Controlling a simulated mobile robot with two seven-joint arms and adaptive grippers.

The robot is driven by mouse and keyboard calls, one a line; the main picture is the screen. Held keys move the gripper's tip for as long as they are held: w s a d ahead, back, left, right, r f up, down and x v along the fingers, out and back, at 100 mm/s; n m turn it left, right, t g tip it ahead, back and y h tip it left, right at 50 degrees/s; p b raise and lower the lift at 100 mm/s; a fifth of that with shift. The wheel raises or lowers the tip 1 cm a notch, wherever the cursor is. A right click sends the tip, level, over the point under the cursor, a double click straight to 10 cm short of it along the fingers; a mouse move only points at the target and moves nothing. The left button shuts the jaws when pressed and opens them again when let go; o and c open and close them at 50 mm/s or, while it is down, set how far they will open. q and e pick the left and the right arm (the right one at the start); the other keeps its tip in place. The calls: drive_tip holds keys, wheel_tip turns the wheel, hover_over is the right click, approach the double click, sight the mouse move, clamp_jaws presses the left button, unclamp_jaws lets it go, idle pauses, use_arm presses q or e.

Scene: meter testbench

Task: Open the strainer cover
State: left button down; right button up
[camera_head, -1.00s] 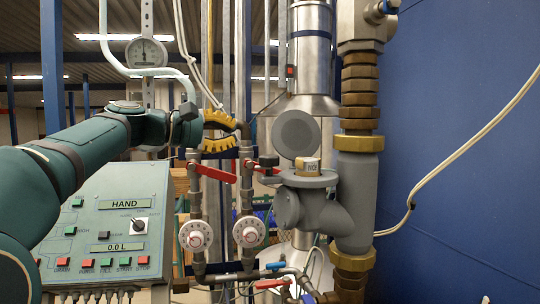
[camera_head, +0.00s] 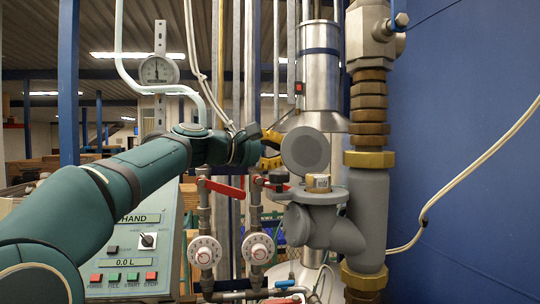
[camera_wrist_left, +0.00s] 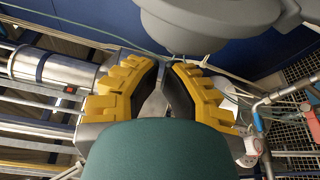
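The strainer cover (camera_head: 306,151) is a grey round disc. It stands upright, raised above the grey strainer body (camera_head: 311,222). A small brass-coloured piece (camera_head: 318,183) sits on top of the body. My left gripper (camera_head: 278,150) has yellow fingers and is at the left edge of the cover. In the left wrist view my left gripper (camera_wrist_left: 166,66) has its fingertips apart with nothing between them. A large grey rounded part, seemingly the cover (camera_wrist_left: 205,22), lies just beyond the tips there. I cannot tell whether they touch. My right gripper is not in view.
A thick vertical pipe (camera_head: 367,210) with brass fittings stands right of the strainer, before a blue wall (camera_head: 460,150). Two red-handled valves (camera_head: 222,188) and white round dials (camera_head: 205,251) are below my left arm. A control panel (camera_head: 125,240) stands at lower left.

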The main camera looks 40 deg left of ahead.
use_arm(q)
drive_tip(key=shift+s+d+r, duration=0.1)
drive_tip(key=shift+s+d, duration=0.25)
drive_tip(key=shift+d, duration=0.1)
drive_tip(key=shift+s+d+r+m+t+b, duration=0.3)
drive_tip(key=shift+m+b, duration=0.3)
drive_tip(key=shift+b, duration=0.45)
drive_tip(key=shift+s+d+r+m+b, duration=0.15)
drive_tip(key=shift+d+r+m+b, duration=0.05)
drive_tip(key=shift+r+m+b, duration=0.25)
approach(281, 144)
drive_tip(key=a, duration=0.1)
drive_tip(key=w+a, duration=0.1)
drive_tip(key=a, duration=0.1)
drive_tip(key=shift+w+a+f, duration=0.1)
drive_tip(key=shift+w+f, duration=0.05)
drive_tip(key=shift+w, duration=0.2)
